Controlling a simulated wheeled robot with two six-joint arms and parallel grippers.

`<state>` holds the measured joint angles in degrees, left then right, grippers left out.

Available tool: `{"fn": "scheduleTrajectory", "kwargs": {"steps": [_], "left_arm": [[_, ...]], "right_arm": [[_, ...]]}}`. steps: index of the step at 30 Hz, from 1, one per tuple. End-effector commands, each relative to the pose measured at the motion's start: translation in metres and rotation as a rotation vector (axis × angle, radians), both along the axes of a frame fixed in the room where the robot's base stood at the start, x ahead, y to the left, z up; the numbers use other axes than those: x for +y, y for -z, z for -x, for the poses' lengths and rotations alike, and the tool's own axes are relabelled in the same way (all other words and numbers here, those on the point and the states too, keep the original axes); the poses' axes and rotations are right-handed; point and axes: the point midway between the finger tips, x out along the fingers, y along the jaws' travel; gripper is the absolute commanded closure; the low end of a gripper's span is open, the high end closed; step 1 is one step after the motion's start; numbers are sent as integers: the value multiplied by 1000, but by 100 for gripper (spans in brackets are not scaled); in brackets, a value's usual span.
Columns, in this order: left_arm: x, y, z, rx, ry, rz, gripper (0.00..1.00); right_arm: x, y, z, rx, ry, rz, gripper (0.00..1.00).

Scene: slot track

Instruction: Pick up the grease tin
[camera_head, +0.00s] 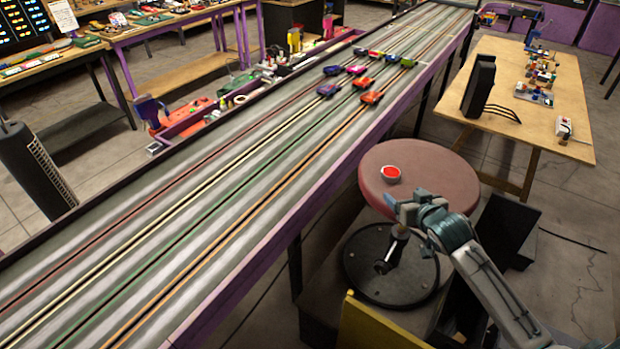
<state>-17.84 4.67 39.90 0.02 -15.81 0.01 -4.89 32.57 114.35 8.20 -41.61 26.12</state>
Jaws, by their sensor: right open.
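A small round red tin (391,174), which looks like the grease tin, lies on the round reddish-brown stool seat (435,166) near its left front edge. My right gripper (393,206) comes in from the lower right and is open. In the picture it is just below the tin, over the front edge of the seat, and a small gap shows between them. Its height above the seat is hard to tell. My left gripper is not in view.
The long slot track (200,230) with several toy cars (372,97) runs left of the stool. A wooden table (560,140) with a black screen (478,87) and small parts stands at the right. A round black base (360,262) is below the gripper.

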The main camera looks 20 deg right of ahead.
Motion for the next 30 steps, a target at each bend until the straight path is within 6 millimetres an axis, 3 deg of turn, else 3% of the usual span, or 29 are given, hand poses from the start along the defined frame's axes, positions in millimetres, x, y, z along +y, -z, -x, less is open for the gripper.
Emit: {"fn": "scheduleTrajectory", "kwargs": {"steps": [3,6,13,23,30], "left_arm": [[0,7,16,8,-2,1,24],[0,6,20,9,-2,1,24],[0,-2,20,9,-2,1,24],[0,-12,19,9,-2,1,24],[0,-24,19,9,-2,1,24]], "right_arm": [[-7,-8,-9,-28,1,-5,25],[-9,-9,-18,-38,2,-9,25],[-12,3,-51,-37,3,-11,25],[-16,12,-72,-35,1,-9,25],[-23,25,-99,-37,1,-9,25]]}}
